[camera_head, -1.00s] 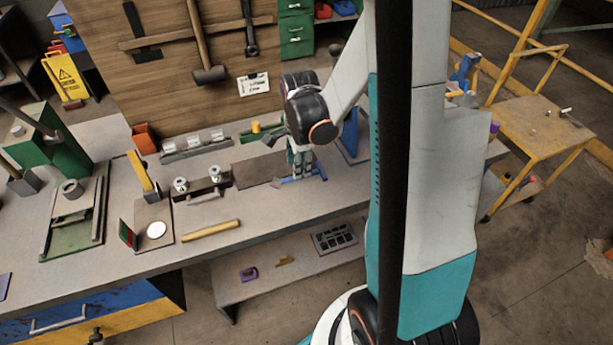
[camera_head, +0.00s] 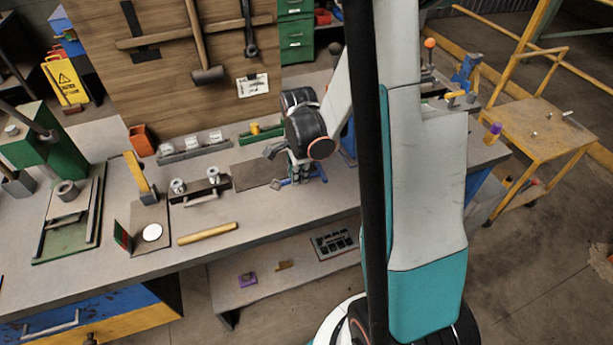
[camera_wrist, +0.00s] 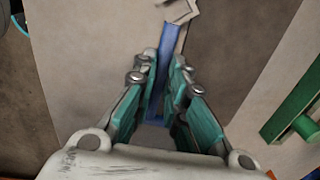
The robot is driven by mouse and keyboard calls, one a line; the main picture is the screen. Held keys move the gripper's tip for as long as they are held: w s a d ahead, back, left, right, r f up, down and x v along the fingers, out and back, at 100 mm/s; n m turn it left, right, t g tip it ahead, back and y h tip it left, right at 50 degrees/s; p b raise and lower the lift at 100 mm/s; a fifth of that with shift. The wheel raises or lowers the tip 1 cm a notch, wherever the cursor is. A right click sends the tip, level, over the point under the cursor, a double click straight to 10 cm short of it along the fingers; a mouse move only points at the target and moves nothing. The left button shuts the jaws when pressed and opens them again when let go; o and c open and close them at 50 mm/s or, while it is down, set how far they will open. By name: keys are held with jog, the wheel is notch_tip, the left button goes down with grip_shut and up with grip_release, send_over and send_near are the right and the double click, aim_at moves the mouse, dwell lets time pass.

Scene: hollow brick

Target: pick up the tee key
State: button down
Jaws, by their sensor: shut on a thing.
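The tee key shows in the wrist view as a blue bar (camera_wrist: 168,45) running between my fingers. My gripper (camera_wrist: 165,62) is shut on it, with one teal finger on each side. In the head view my gripper (camera_head: 300,174) points down low over the bench, and a bit of blue key (camera_head: 281,184) shows beside the fingertips. The rest of the key is hidden by my fingers and wrist. I cannot tell whether it is clear of the bench top. A pale grey angular piece (camera_wrist: 178,10) appears at the far end of the blue bar.
A dark flat plate (camera_head: 258,174) lies left of my gripper. A green tray (camera_head: 258,134) stands behind it. A block with white-topped pieces (camera_head: 200,190) and a yellow rod (camera_head: 208,233) lie further left. The bench's front edge is close, with a lower shelf (camera_head: 220,293) below.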

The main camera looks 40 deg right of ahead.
jog(key=shift+r, duration=0.1)
notch_tip(320, 180, up, 20)
jog(key=p, duration=0.6)
dwell(0.4)
